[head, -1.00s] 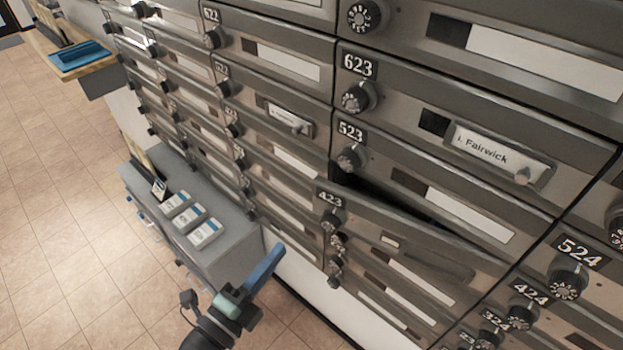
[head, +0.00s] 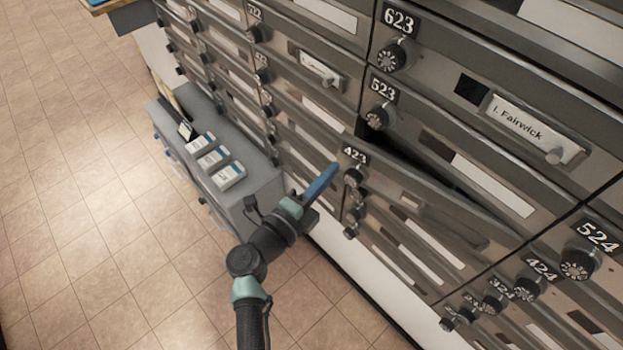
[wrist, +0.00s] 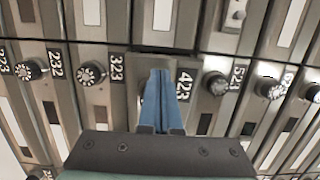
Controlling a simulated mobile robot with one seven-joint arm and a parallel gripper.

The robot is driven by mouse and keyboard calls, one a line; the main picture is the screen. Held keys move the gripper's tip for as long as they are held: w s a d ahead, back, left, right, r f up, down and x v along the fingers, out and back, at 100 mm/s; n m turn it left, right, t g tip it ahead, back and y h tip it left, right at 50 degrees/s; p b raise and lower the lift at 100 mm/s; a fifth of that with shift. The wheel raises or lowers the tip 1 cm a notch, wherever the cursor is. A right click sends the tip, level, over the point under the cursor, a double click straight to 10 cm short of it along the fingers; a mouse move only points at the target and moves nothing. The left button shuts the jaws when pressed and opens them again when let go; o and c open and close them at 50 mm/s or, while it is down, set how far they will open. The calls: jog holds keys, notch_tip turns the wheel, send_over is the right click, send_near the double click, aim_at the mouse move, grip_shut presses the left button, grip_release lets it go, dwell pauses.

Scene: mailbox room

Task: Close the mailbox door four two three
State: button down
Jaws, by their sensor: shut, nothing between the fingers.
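Mailbox door 423 (head: 420,205) is in the middle right of the head view, below door 523 (head: 455,165). It stands ajar, with a dark gap along its top edge. My gripper (head: 330,172) is shut and empty, its blue fingers just left of the 423 number plate. In the wrist view the shut fingers (wrist: 161,88) overlap the face of door 423 (wrist: 150,65), beside its number plate (wrist: 183,85). They largely hide its knob. I cannot tell whether the fingertips touch the door.
Rows of grey mailbox doors with dial knobs surround door 423; door 623 (head: 480,75) is above and door 524 (head: 590,250) to the right. A grey cabinet (head: 255,190) with blue-and-white boxes stands left of my gripper. The tiled floor (head: 90,200) is clear.

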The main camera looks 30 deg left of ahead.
jog(key=shift+w+d, duration=0.15)
jog(key=shift+w, duration=0.7)
